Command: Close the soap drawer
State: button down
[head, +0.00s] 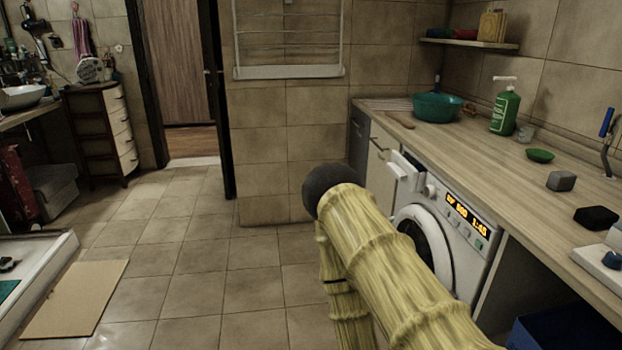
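The white washing machine (462,240) stands under the wooden counter at the right, with its round door facing left and a lit orange display on its panel. Its soap drawer (404,166) is at the upper left of the panel and sticks out from the front, so it stands open. A round knob (430,191) sits just right of the drawer. My yellow-covered arm crosses the foreground and hides the lower part of the machine. My gripper is not in view, so its place relative to the drawer cannot be told.
The counter (470,150) holds a teal basin (438,106), a green bottle (505,108), a green dish (540,155) and dark blocks. A cabinet (381,155) adjoins the machine. A blue bin (565,330) is below right. The tiled floor (200,260) at left centre is clear.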

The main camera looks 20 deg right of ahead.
aim_at(402, 166)
jog(key=u, duration=0.3)
jog(key=k, duration=0.45)
jog(key=u, duration=0.25)
jog(key=i, duration=1.25)
jog(key=z, duration=1.15)
jog(key=i, duration=0.5)
jog(key=z, duration=0.45)
